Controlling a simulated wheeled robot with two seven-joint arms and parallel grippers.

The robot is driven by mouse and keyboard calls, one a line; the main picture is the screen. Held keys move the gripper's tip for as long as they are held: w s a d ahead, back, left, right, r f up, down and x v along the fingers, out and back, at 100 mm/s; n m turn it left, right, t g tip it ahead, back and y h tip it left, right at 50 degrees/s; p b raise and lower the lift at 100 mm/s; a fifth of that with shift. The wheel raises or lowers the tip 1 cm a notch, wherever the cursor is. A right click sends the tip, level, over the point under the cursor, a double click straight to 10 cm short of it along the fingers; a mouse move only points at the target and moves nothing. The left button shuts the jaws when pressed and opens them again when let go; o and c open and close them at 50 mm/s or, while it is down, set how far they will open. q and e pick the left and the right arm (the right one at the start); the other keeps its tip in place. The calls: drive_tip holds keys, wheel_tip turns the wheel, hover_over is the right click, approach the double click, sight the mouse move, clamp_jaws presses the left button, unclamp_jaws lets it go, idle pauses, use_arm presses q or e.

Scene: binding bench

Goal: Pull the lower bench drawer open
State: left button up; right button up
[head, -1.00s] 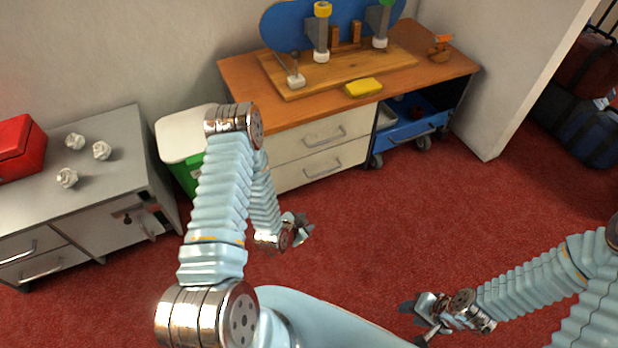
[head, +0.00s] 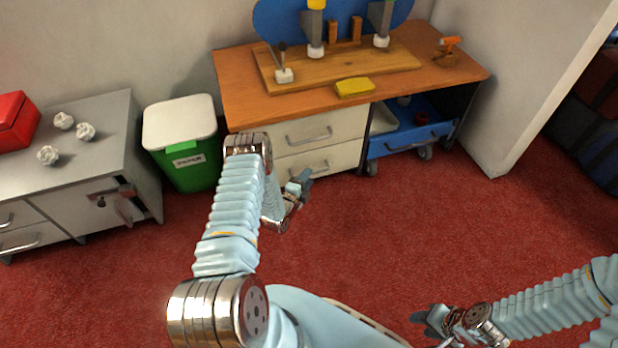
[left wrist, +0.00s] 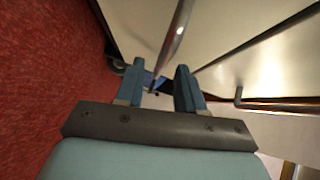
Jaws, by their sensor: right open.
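The lower bench drawer (head: 338,159) is a cream front under the upper drawer (head: 348,127), and it looks shut. Its silver bar handle (head: 309,170) is partly behind my left gripper (head: 300,185), which is close in front of it. In the left wrist view, my left gripper (left wrist: 158,84) is open. A silver handle bar (left wrist: 175,40) runs down toward the gap between its fingers; I cannot tell whether they touch it. My right gripper (head: 429,328) is open and empty, low over the floor at the bottom right.
The wooden-topped bench (head: 232,98) carries a board with tools and a yellow block (head: 355,87). A blue trolley (head: 408,138) is under its right side. A green bin (head: 187,174) and grey cabinet (head: 133,125) stand to the left. Red floor is clear in front.

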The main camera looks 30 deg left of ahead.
use_arm(q)
drive_tip(key=shift+w+f, duration=0.15)
drive_tip(key=shift+w, duration=0.8)
drive_tip(key=shift+a, duration=0.1)
drive_tip(key=shift+c, duration=0.5)
clamp_jaws()
